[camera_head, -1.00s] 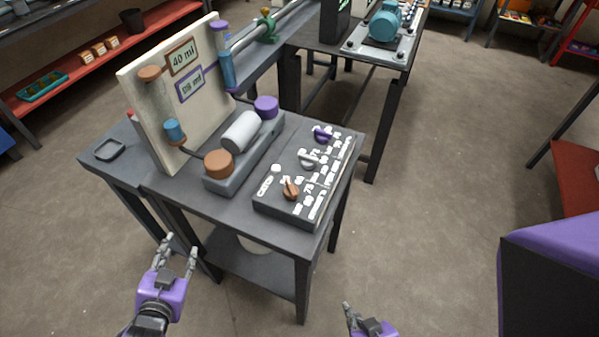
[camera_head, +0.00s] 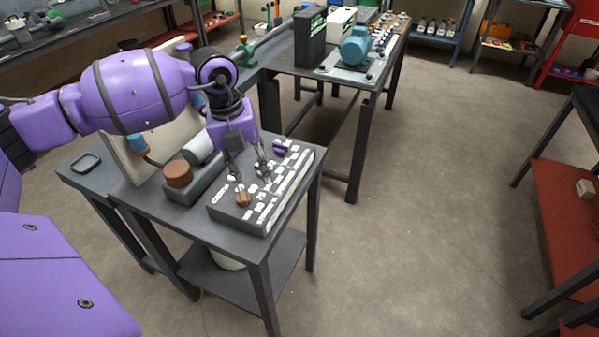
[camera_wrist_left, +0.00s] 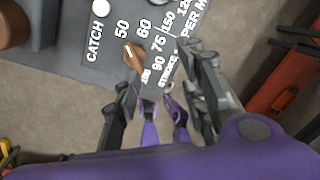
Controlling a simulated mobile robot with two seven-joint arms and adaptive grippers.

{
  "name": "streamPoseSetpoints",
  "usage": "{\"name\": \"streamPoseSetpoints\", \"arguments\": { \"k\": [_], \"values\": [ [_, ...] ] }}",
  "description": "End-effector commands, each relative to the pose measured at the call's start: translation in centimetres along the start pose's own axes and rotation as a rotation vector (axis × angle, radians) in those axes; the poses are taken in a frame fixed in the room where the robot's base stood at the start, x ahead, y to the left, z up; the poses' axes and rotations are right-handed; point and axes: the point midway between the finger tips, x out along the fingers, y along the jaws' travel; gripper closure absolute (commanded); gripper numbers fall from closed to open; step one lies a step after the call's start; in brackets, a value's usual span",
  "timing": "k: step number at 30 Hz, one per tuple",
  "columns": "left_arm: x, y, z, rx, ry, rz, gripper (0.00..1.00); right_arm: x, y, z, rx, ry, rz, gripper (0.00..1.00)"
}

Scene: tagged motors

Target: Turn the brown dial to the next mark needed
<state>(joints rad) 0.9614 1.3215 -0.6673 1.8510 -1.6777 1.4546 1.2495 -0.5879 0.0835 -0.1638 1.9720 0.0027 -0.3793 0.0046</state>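The brown dial (camera_head: 243,197) sits on the near part of the dark control panel (camera_head: 225,208). In the left wrist view the dial (camera_wrist_left: 134,56) has printed marks 50, 60, 75, 90 and 100 around it. Its white line seems to lean toward 50. My left gripper (camera_head: 249,174) is open above the panel, just beyond the brown dial, with its fingers pointing down. In the wrist view its spread fingers (camera_wrist_left: 165,68) hold nothing; the dial is near the left fingertip, and contact cannot be told. My right gripper is not in view.
A purple dial (camera_head: 282,147) is at the panel's far end; the gripper partly hides the middle dial. A block with a brown cap (camera_head: 178,174) and a grey cylinder (camera_head: 199,149) stands left of the panel.

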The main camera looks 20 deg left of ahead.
Motion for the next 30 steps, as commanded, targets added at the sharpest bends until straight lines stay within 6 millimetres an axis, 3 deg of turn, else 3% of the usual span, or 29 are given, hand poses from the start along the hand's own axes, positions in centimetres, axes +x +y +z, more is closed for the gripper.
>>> {"name": "streamPoseSetpoints", "arguments": {
  "k": [3, 5, 13, 21, 30],
  "values": [
    [-0.2, 3.0, 0.5, -0.105, -0.026, 0.123, 0.62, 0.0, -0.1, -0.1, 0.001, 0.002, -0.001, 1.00],
    [-0.2, 3.5, 0.3, -0.140, -0.021, 0.144, 0.62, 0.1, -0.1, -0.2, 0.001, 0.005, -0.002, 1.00],
    [3.1, 3.8, 0.2, -0.158, -0.018, 0.141, 0.62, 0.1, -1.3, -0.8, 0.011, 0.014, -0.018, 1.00],
    [6.8, 4.2, 0.2, -0.155, -0.017, 0.138, 0.62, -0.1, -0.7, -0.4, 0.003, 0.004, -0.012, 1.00],
    [7.6, 4.3, 0.2, -0.154, -0.019, 0.138, 0.62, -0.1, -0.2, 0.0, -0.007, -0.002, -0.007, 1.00]
  ]
}}
